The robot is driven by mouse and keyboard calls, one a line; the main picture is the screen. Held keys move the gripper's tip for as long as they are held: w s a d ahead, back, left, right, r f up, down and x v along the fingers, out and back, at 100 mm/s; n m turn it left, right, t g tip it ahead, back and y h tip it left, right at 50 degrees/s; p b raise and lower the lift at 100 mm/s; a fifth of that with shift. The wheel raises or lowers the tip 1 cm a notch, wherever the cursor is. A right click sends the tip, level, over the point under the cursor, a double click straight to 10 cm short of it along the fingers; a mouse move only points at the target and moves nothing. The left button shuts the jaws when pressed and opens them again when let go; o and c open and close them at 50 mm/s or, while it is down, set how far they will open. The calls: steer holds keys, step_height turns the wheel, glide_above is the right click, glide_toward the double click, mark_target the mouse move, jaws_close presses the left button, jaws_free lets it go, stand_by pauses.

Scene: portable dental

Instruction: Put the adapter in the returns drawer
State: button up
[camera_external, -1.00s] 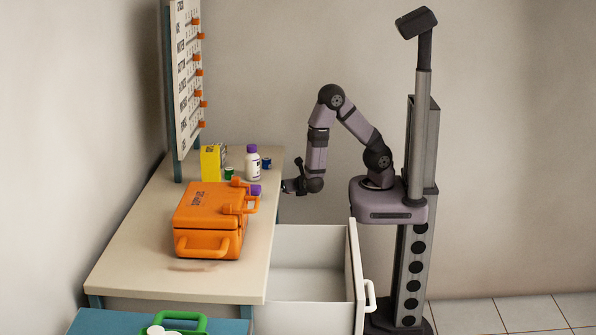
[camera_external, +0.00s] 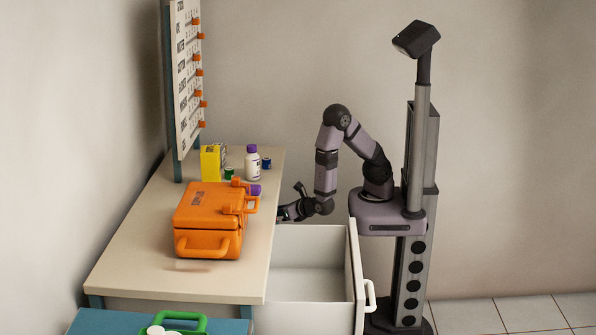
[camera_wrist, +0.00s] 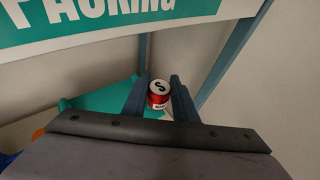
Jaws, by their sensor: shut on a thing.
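A small red cylinder with a white top marked with a black S (camera_wrist: 158,88) sits between my two fingertips in the wrist view; I take it to be the adapter. My gripper (camera_wrist: 158,98) is shut on it. In the outside view my gripper (camera_external: 288,210) is at the right edge of the table, just beyond the far end of the drawer. The adapter cannot be made out there. The white drawer (camera_external: 312,283) is pulled open to the right of the table, and its visible floor looks empty. No drawer label is readable.
An orange case (camera_external: 207,220) stands on the table (camera_external: 130,270). Behind it are a yellow box (camera_external: 212,162), a white bottle with a purple cap (camera_external: 252,165) and small containers. A green PACKING sign (camera_wrist: 110,20) crosses the wrist view.

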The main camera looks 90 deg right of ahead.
steer(key=w+a+f+b, duration=0.1)
steer(key=a+f+b, duration=0.1)
steer(key=a+b, duration=0.2)
steer(key=s+d+r+m+g+h+b, duration=0.3)
steer(key=s+r+m+g+h+b, duration=0.2)
steer(key=s+r+m+g+b, duration=0.3)
step_height(320, 180, up, 30)
steer(key=n+t+y+p, duration=0.5)
steer(key=n+t+p, duration=0.4)
steer(key=p, duration=1.7)
glide_above(244, 178)
steer(key=s+d, duration=0.4)
steer(key=d, duration=0.3)
steer(key=shift+s+d+r, duration=0.1)
steer(key=shift+s+r, duration=0.05)
steer(key=w+a+r+n+t+y, duration=0.1)
steer(key=w+a+r+n+y, duration=0.25)
steer(key=a, duration=0.35)
steer(key=shift+y, duration=0.45)
steer(key=f+b, duration=0.1)
steer(key=f, duration=0.5)
steer(key=f+b, duration=0.1)
steer(key=f, duration=0.5)
steer(key=f+b, duration=0.1)
steer(key=f, duration=0.5)
steer(key=shift+w+a+f, duration=0.15)
steer(key=shift+w+f, duration=0.1)
steer(key=shift+w, duration=0.1)
